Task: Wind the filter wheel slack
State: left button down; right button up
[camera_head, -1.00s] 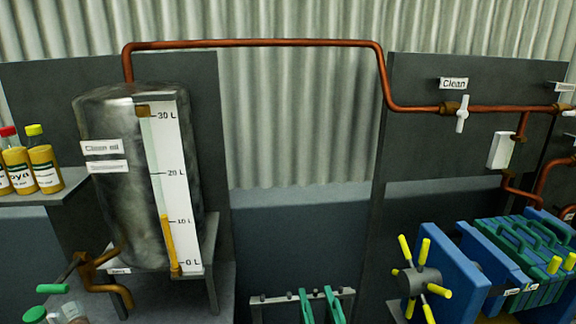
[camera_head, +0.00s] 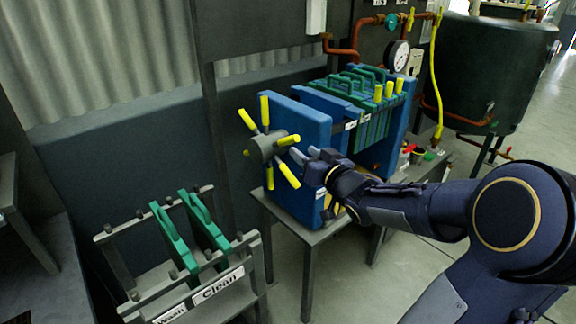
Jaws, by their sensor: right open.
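The filter wheel (camera_head: 267,149) is a grey hub with several yellow-tipped spokes. It sits on the left face of the blue filter press (camera_head: 302,128), which holds a stack of green-handled plates (camera_head: 366,100). My right gripper (camera_head: 303,158) is just right of the hub, beside the spokes, with its fingers pointing left toward the wheel. It is open, and I see nothing held in it. I cannot tell whether a finger touches a spoke. My right arm hides the lower right part of the press. My left gripper is not in view.
A rack (camera_head: 247,238) with two green plates and labels "Wash" and "Clean" stands in front at left. A grey table (camera_head: 309,238) carries the press. A dark tank (camera_head: 490,75) with a yellow hose and copper pipes stands at the back right. Open floor lies at right.

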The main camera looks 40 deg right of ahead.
aim_at(288, 141)
jog(key=shift+n+y, duration=0.3)
jog(key=w, duration=0.8)
jog(key=shift+w+d+f, duration=0.1)
jog(key=shift+d+f, duration=0.05)
jog(key=shift+d, duration=0.1)
grip_shut()
